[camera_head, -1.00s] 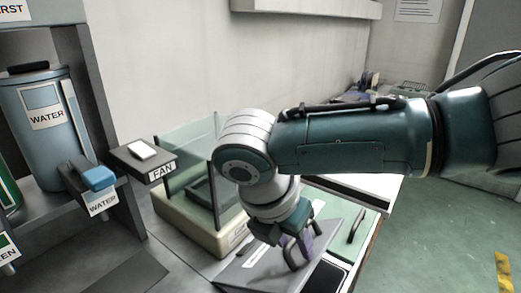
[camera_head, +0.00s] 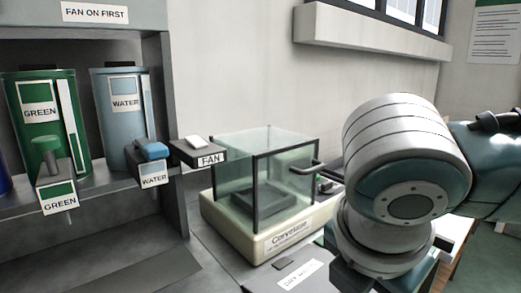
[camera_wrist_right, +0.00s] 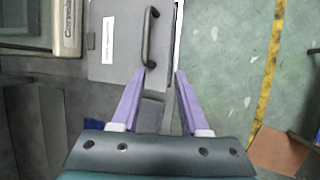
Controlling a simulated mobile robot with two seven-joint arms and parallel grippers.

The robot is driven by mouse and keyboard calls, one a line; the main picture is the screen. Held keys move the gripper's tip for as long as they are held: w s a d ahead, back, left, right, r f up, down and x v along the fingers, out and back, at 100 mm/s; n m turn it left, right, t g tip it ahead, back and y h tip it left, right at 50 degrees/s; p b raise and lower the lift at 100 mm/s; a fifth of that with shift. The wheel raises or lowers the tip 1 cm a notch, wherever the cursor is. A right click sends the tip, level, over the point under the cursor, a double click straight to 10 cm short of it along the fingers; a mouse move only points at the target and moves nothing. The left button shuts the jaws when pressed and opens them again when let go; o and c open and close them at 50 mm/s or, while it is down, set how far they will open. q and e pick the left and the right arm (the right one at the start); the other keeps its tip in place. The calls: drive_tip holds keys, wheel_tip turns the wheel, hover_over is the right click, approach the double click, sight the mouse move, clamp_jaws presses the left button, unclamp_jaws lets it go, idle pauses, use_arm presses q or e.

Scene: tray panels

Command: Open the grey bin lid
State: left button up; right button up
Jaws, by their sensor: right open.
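The grey bin lid (camera_wrist_right: 117,45) lies flat and shut in the right wrist view, with a black bar handle (camera_wrist_right: 149,35) along its right side and a white label. In the head view only part of the lid (camera_head: 265,283) shows at the bottom edge, left of my right arm. My right gripper (camera_wrist_right: 161,75) is open, with its two purple fingers spread and nothing between them. Its left fingertip is near the lower end of the handle in the picture; whether they touch, I cannot tell. My left gripper is in neither view.
A glass-sided balance (camera_head: 265,190) stands just behind the lid. A grey dispenser cabinet (camera_head: 110,40) with green and water canisters and a fan switch (camera_head: 200,150) is at left.

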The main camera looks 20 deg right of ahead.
drive_tip(key=s+a+r+m+y+p, duration=0.2)
drive_tip(key=a+r+p, duration=0.3)
drive_tip(key=r+p, duration=0.5)
drive_tip(key=s+a+r+m+y+p, duration=0.2)
drive_tip(key=s+a+r+m+p, duration=0.2)
drive_tip(key=r+p, duration=0.6)
drive_tip(key=shift+s+a+r+m+y+p, duration=0.15)
drive_tip(key=shift+s+a+m+y+p, duration=0.35)
drive_tip(key=shift+p, duration=0.5)
drive_tip(key=shift+w+d, duration=0.1)
drive_tip(key=shift+c, duration=0.2)
